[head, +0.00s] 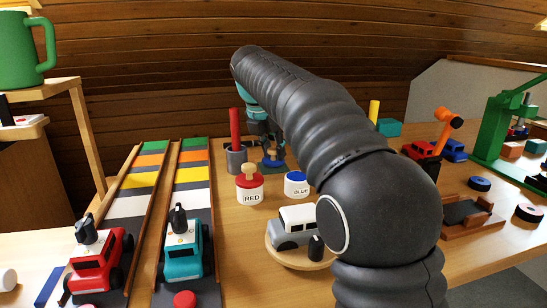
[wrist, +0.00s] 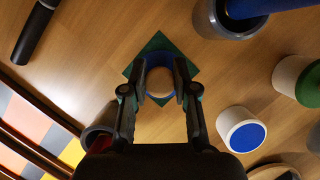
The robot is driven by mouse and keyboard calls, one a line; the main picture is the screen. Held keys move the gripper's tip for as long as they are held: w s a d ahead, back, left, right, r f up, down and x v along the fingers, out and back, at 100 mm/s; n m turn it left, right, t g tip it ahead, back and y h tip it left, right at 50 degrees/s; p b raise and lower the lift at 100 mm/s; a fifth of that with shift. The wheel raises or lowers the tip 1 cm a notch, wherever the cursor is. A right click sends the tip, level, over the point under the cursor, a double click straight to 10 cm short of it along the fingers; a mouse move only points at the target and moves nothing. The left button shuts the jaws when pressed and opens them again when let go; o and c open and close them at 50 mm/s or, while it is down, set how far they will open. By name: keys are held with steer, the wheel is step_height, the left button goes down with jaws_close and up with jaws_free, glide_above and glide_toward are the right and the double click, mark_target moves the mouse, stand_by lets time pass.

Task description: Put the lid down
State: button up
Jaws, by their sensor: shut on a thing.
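The lid is a blue disc with a pale wooden knob, seen in the head view (head: 273,163) and the wrist view (wrist: 155,62). My gripper (wrist: 159,88) is shut on its knob from above. In the head view my gripper (head: 265,143) is small and far off, partly behind the arm. The lid is over a dark green square mat (wrist: 133,69), within its outline; I cannot tell whether it touches the mat. A white pot marked BLUE (head: 297,189), with a blue top, stands apart to the right; it also shows in the wrist view (wrist: 232,119).
A RED pot (head: 250,193) with a red knobbed lid stands nearby. A grey holder (head: 236,160) with a red rod is left of the mat. A green-topped jar (wrist: 296,75) and a grey holder (wrist: 208,20) are at right in the wrist view.

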steer(key=shift+f, duration=0.5)
steer(key=shift+f, duration=0.1)
steer(key=o, duration=0.9)
steer(key=p+v, duration=0.3)
steer(key=v, duration=0.9)
steer(key=shift+s+p, duration=0.1)
steer(key=shift+p, duration=0.25)
